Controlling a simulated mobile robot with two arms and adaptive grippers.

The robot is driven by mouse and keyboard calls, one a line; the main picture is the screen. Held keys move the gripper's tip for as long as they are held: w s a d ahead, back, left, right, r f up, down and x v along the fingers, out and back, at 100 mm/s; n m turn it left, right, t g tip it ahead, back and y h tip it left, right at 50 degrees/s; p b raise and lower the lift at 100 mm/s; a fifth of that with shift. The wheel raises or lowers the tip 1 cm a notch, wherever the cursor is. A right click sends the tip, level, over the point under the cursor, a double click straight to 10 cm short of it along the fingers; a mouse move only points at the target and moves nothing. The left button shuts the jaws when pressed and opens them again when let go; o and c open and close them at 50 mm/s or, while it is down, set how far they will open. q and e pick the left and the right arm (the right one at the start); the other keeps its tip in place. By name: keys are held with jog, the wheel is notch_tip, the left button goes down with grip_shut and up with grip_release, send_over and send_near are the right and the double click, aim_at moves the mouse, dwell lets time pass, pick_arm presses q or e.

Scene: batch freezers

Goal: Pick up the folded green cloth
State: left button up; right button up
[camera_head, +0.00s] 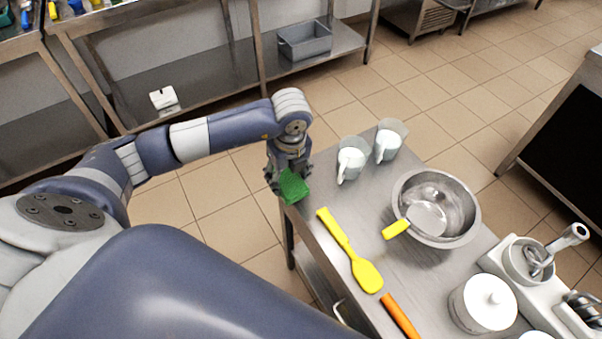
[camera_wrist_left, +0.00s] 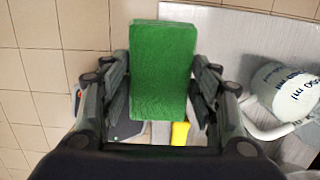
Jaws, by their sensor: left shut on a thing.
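The folded green cloth (camera_head: 293,187) is a small flat block at the near left corner of the steel table in the head view. In the left wrist view the cloth (camera_wrist_left: 163,70) fills the space between the two fingers. My left gripper (camera_head: 288,181) points down and is shut on the cloth; it also shows in the wrist view (camera_wrist_left: 162,95). The wrist view shows the cloth partly over the table edge, with floor tiles to its left. I cannot tell whether the cloth touches the tabletop. My right gripper is not in view.
The steel table (camera_head: 317,248) also holds two measuring jugs (camera_head: 351,160), a metal bowl (camera_head: 462,213) with a yellow-handled scoop, a yellow spatula (camera_head: 366,272), an orange-handled tool (camera_head: 400,315) and a white lidded pot (camera_head: 483,303). A shelf with a grey bin (camera_head: 304,42) stands behind.

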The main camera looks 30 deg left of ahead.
pick_arm(q)
jog(key=s+a+r+b, duration=0.1)
jog(key=s+a+b, duration=0.2)
jog(key=s, duration=0.7)
jog(key=shift+a, duration=1.05)
